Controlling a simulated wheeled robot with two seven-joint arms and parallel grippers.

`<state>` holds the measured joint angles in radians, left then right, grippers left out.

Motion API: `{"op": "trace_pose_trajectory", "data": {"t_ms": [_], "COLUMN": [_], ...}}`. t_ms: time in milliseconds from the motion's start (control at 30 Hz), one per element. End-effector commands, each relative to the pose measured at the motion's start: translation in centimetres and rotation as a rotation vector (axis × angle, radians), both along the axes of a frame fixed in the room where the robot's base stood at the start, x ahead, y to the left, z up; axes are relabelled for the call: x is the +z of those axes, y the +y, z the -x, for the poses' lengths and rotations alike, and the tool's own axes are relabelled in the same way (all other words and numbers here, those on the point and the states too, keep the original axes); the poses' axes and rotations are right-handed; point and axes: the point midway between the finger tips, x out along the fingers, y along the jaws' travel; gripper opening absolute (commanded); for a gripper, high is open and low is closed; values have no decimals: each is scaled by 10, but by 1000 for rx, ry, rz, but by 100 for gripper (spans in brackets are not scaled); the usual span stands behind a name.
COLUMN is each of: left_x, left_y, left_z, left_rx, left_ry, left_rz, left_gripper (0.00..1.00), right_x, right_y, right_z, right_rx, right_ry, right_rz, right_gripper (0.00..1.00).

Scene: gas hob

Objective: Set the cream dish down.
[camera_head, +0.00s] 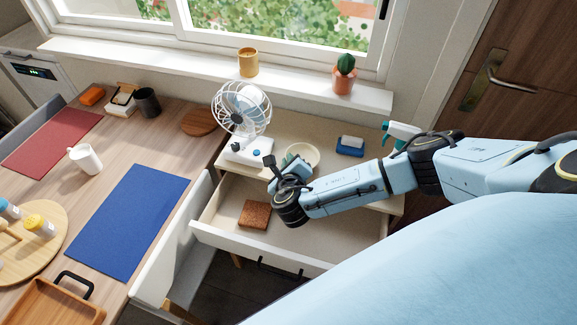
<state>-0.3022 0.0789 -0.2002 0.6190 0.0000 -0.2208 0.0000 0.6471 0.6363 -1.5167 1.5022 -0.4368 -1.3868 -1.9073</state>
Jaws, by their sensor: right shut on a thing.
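The cream dish (310,151) is at the front part of the small cabinet's top, behind my right gripper. My right gripper (289,165) reaches in from the right and is shut on the dish at its near left side. The gripper and wrist hide the near part of the dish. I cannot tell whether the dish's underside touches the cabinet top (300,128) or is a little above it. My left gripper is not in view.
A white fan (243,110) stands left of the dish, and a blue sponge holder (350,146) right of it. The open drawer (330,236) below holds a brown square block (254,214). A spray bottle (401,132) stands at the right. The cabinet's back is clear.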

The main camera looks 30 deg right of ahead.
Motion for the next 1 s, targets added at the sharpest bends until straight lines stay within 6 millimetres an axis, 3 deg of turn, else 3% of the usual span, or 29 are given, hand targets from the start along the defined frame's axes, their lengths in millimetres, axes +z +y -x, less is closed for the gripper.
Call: {"op": "trace_pose_trajectory", "data": {"t_ms": [100, 467, 500, 633, 1000], "left_x": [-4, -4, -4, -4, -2], "left_y": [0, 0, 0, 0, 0], "left_z": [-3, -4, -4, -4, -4], "left_rx": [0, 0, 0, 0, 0], "left_ry": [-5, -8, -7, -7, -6], "left_rz": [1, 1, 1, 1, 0], "left_gripper": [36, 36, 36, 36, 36], "right_x": [-12, -15, -14, -14, -10], "right_y": [0, 0, 0, 0, 2], "right_z": [0, 0, 0, 0, 3], "right_rx": [1, 0, 0, 0, 2], "right_ry": [0, 0, 0, 0, 1], "right_rz": [2, 0, 0, 0, 0], "right_gripper": [0, 0, 12, 29, 30]}}
